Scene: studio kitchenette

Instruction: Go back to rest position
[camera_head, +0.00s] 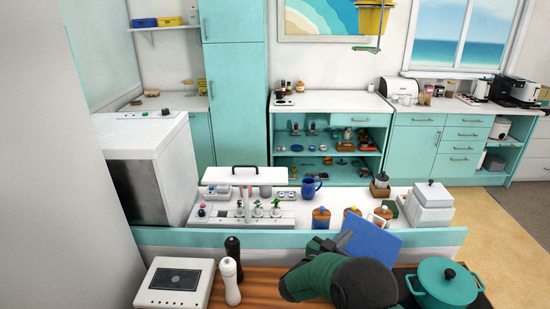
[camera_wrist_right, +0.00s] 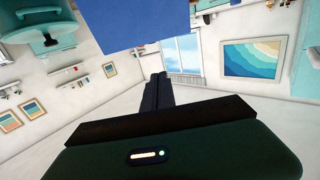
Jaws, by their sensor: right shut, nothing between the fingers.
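My right arm, dark green, comes in from the bottom of the head view. Its right gripper (camera_head: 322,243) reaches up and to the left, over the front counter. In the right wrist view the two dark fingers of this gripper (camera_wrist_right: 157,80) are together with nothing between them. A flat blue panel (camera_head: 372,244) shows right beside the gripper in the head view. The same blue colour fills the top of the wrist view (camera_wrist_right: 130,25), apart from the fingertips. What holds up the panel is hidden. My left gripper is not in view.
A white pepper mill (camera_head: 230,282), a dark mill (camera_head: 233,250) and a white device (camera_head: 176,282) stand left of the arm. A teal pot (camera_head: 444,285) is close on its right. A yellow bucket (camera_head: 371,20) hangs above.

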